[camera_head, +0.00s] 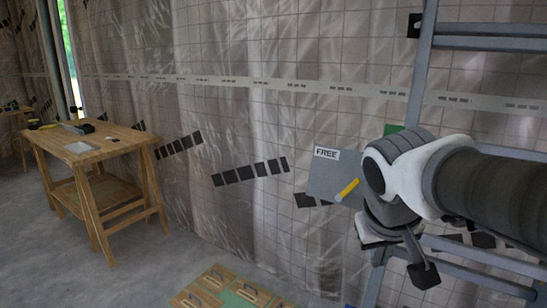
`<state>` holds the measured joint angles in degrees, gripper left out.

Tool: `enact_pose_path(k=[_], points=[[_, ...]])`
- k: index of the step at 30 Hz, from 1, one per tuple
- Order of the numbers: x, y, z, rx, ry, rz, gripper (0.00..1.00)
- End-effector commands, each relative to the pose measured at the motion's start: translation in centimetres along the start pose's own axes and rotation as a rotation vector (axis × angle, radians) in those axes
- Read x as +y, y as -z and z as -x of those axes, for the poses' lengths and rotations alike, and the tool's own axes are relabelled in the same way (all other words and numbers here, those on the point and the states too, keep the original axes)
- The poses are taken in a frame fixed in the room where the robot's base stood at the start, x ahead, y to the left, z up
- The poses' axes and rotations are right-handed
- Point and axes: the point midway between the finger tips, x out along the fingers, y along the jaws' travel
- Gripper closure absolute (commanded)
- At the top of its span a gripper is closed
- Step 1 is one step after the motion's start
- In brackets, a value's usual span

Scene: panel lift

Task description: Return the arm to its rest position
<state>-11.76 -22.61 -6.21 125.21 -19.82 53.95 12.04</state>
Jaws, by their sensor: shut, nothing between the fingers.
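My arm reaches in from the right edge, with a dark sleeve and a white and grey joint. My gripper (423,273) hangs below the joint, with dark finger parts pointing down. It is shut and holds nothing. It is in front of the blue-grey ladder-like frame (420,85) at the right. Whether it touches the frame cannot be told from this view.
A grey panel (325,178) marked FREE, with a yellow handle (347,190), is left of my arm by the tiled wall. A wooden table (97,150) with small items stands at the left. Wooden pieces (228,290) lie at bottom centre. The grey floor between is clear.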

Motion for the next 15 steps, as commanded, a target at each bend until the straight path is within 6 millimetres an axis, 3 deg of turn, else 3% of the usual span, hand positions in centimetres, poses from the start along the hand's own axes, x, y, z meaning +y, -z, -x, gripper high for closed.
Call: enact_pose_path(k=[3, 12, 15], points=[[-0.9, -4.0, 0.8, 0.011, 0.071, -0.031, 1.00], [-3.9, -11.4, 1.2, 0.052, 0.194, -0.088, 1.00], [-3.2, -9.6, 4.1, 0.047, 0.195, -0.082, 1.00]])
